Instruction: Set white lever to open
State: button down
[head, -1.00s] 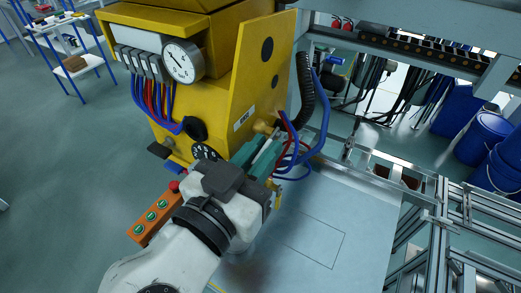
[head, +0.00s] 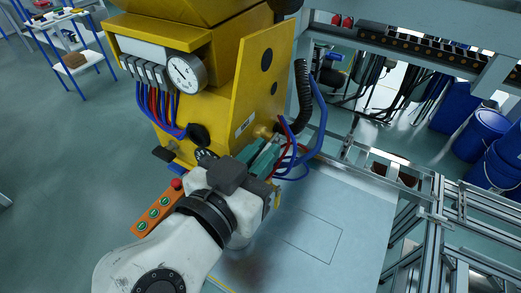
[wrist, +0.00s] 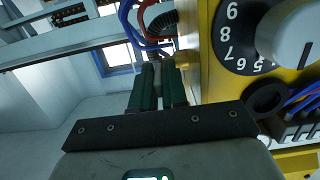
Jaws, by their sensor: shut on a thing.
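My gripper (head: 265,157) is at the lower right of the yellow panel unit (head: 262,85), beside a brass fitting (head: 263,131) and the hoses. Its green fingers (wrist: 157,87) are close together in the wrist view, with a narrow gap between them. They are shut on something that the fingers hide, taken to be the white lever. I cannot make out the lever or its angle in either view.
A numbered dial with a pale knob (wrist: 292,35) is close right of the fingers. Red and blue hoses (head: 292,150) hang just beyond them. An orange button box (head: 158,208) is left of my arm. A bare metal plate (head: 335,215) lies at right.

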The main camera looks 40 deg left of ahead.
jog(key=c, duration=1.2)
grip_release()
jog(key=shift+c, duration=0.2)
jog(key=shift+s, duration=0.15)
jog(key=b+v, duration=0.2)
jog(key=v, duration=0.8)
jog(key=shift+s+d+b, duration=0.15)
jog(key=shift+s+b, duration=0.05)
jog(key=shift+b, duration=0.15)
jog(key=w+d+f+g+h, duration=0.4)
jog(key=w+d+f, duration=0.8)
jog(key=f, duration=0.1)
jog(key=w+d+f+g+h, duration=0.2)
jog(key=w+d+f+g, duration=0.1)
jog(key=d+f, duration=0.9)
jog(key=s+d+f+m+g, duration=0.1)
jog(key=s+d+f+g, duration=0.2)
jog(key=d, duration=0.4)
jog(key=s+d+f+m+g, duration=0.1)
jog(key=s+d+f+g, duration=0.2)
jog(key=d, duration=0.4)
jog(key=s+d+f+g+y, duration=0.1)
jog(key=s+d+f, duration=0.2)
jog(key=s+f, duration=0.1)
jog(key=s+d+f+m+g+y, duration=0.1)
jog(key=s+d+f, duration=0.3)
jog(key=s, duration=0.3)
